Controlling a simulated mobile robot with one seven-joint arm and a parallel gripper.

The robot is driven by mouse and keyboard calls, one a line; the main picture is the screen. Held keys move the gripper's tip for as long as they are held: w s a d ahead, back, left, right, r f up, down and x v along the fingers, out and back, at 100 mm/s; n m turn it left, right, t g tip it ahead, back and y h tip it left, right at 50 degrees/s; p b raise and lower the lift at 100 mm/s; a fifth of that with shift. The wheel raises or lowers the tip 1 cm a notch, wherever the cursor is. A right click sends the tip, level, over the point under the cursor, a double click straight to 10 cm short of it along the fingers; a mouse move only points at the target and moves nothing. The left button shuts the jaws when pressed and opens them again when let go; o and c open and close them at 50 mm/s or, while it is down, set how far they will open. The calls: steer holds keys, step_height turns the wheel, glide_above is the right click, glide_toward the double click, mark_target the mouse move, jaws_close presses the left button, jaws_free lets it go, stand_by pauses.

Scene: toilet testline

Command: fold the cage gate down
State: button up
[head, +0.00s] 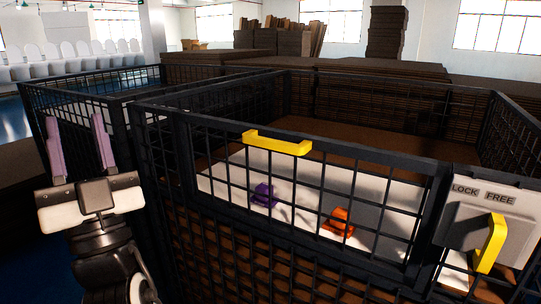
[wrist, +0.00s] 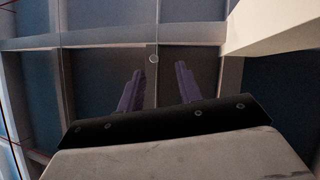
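The cage gate (head: 305,201) is a black mesh panel in the front wall of the near cage, standing upright in its frame. A yellow handle (head: 277,143) sits on its top edge. A grey latch box (head: 487,222) marked LOCK and FREE is to the gate's right, its yellow lever (head: 490,243) slanting with its top toward the FREE side. My gripper (head: 77,133) is at the left, apart from the gate, its two purple fingers pointing up and spread. The gripper also shows in the wrist view (wrist: 160,88), with nothing between its fingers.
Inside the cage, a purple object (head: 263,195) and an orange object (head: 339,222) lie on a white surface. A second cage (head: 88,83) stands behind to the left. Stacked brown sheets (head: 386,32) and white toilets (head: 50,52) are farther back. Blue floor shows at left.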

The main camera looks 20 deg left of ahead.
steer(key=w+d+f+m+t+h+b, duration=0.1)
steer(key=w+f+m+t+h, duration=0.1)
steer(key=w+m+h, duration=0.4)
steer(key=w+d+f+m+t+h, duration=0.2)
steer(key=w+m+t+h, duration=0.1)
steer(key=m+h, duration=0.45)
steer(key=m+g+h+b, duration=0.1)
steer(key=m+g+h, duration=0.5)
steer(key=m+h, duration=0.8)
glide_toward(267, 146)
steer(key=p+x, duration=0.5)
steer(key=x, duration=0.6)
steer(key=shift+d, duration=0.1)
jaws_close()
